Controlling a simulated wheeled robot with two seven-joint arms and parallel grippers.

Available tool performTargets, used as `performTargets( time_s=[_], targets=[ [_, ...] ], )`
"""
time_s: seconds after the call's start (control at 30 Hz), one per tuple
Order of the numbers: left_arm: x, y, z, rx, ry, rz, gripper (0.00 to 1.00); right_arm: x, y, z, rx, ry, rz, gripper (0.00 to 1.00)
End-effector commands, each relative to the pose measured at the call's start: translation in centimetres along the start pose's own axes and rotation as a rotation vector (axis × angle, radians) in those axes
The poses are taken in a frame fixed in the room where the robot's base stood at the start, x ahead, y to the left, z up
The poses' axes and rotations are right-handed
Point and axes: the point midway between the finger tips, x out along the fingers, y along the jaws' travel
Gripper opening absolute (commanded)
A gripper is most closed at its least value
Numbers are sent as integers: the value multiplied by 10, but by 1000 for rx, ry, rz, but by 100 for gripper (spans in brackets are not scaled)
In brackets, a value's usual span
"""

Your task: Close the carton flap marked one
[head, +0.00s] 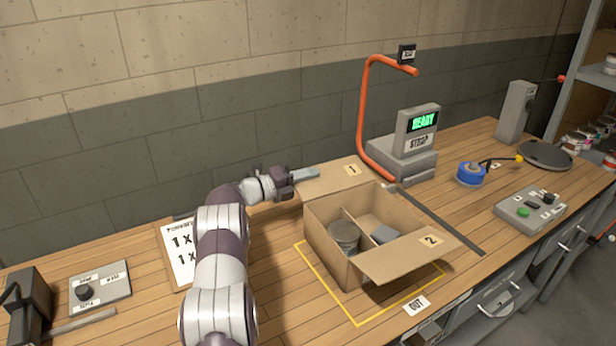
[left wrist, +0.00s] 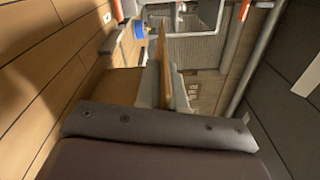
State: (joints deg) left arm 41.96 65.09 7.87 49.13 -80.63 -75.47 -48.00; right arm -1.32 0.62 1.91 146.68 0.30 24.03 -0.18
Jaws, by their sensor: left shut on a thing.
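The open cardboard carton (head: 327,240) stands inside a yellow outline on the bench. Its flap marked 1 (head: 338,183) is folded outward at the back, and its flap marked 2 (head: 405,260) is folded outward at the front. My left gripper (head: 308,174) is at the far left edge of flap 1, shut on it. In the left wrist view a brown cardboard edge (left wrist: 163,62) sits between the grey fingers (left wrist: 166,88). Inside the carton are a round can (head: 344,236) and a grey block (head: 383,234). My right gripper is not in view.
An orange curved bar (head: 363,105) and a grey machine reading READY (head: 401,160) stand behind the carton to the right. A blue tape roll (head: 470,174) and a button box (head: 530,208) lie farther right. A printed sheet (head: 181,250) lies left of the carton.

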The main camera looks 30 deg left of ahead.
Motion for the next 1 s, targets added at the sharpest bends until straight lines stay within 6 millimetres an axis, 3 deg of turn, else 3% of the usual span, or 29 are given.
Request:
performTargets(
  time_s=[0.7,1.0],
  targets=[
    [0,1,0,2,1,1,0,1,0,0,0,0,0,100],
    [0,0,-2,99,0,0,0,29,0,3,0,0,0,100]
  ],
)
